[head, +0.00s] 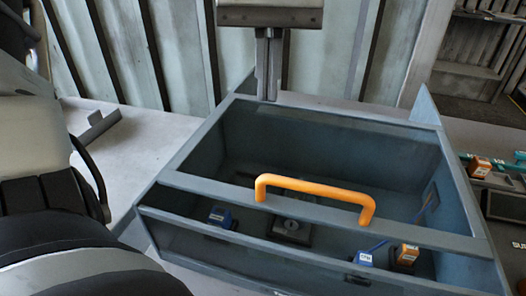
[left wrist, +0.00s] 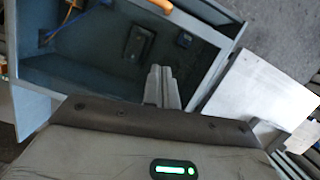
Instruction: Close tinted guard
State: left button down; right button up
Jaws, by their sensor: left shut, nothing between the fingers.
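The blue-grey blower housing (head: 462,190) stands on the bench. A frame bar (head: 410,228) with an orange handle (head: 315,187) crosses its front; the handle also shows at the top edge of the left wrist view (left wrist: 160,4). Dark, tinted-looking space lies behind the bar; I cannot tell the guard's exact angle. My left gripper (head: 268,95) is at the far rim of the housing, fingers pointing down, shut and empty, well apart from the handle. Its closed fingers also show in the left wrist view (left wrist: 159,72). My right gripper is out of view.
Inside the housing are a blue connector (head: 221,217), a white-labelled blue connector (head: 366,259), an orange one (head: 407,254) and a dark block (head: 290,230). Parts lie on the bench at right. A metal bracket (head: 97,128) lies at left. A ribbed wall (head: 150,50) stands behind.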

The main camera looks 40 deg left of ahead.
aim_at(265, 167)
pick_arm(q)
jog(key=x, duration=0.9)
jog(key=shift+d, duration=0.1)
jog(key=shift+s+d+r, duration=0.2)
jog(key=shift+s+d, duration=0.55)
jog(key=shift+s, duration=0.3)
jog(key=shift+s+d, duration=0.4)
jog(key=shift+s, duration=0.15)
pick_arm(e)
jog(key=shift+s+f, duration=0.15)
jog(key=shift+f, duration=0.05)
